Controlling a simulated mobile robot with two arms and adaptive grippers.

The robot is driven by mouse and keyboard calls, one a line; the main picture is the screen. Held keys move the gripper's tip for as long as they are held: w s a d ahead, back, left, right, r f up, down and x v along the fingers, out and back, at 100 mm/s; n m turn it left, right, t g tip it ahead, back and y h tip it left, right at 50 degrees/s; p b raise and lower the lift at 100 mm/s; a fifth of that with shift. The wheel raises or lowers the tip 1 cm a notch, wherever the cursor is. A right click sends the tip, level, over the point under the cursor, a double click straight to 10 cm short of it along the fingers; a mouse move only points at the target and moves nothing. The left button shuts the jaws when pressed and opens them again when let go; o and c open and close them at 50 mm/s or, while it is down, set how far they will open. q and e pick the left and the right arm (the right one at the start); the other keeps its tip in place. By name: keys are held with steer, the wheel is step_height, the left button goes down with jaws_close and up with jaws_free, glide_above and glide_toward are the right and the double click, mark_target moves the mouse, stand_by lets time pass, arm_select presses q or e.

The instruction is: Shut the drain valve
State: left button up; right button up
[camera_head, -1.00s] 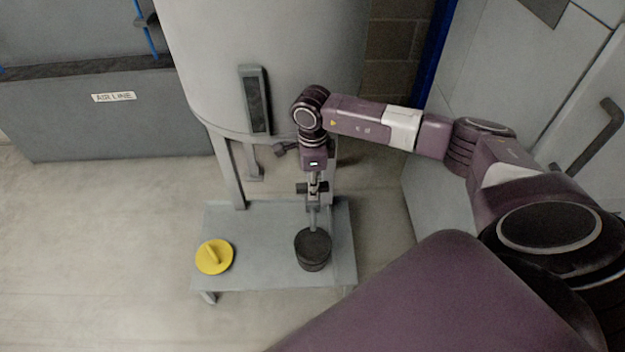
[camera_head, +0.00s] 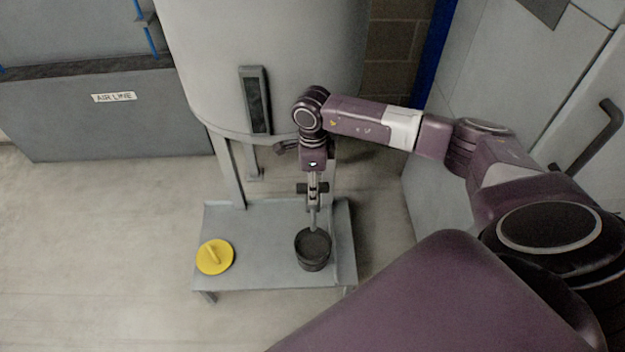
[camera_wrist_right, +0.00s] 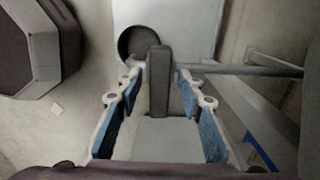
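The drain valve's dark grey lever (camera_wrist_right: 159,85) stands upright in the right wrist view. My right gripper (camera_wrist_right: 160,100) is open, with one blue-padded finger on each side of the lever and a visible gap to it. In the head view, my right gripper (camera_head: 313,188) points down beneath the large grey tank (camera_head: 205,60), and largely hides the valve. A thin grey spout or stream (camera_head: 312,219) runs down to a black bucket (camera_head: 312,250); I cannot tell which it is. The bucket also shows in the wrist view (camera_wrist_right: 128,46). My left gripper is not in view.
The bucket stands on a low grey platform (camera_head: 262,262), with a yellow round object (camera_head: 214,257) at its left. Tank legs (camera_head: 228,172) stand close to my right gripper. A grey cabinet door with a handle (camera_head: 590,138) is at right. Floor is clear at left.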

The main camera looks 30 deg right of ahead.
step_height(320, 180, up, 12)
stand_by(0.6)
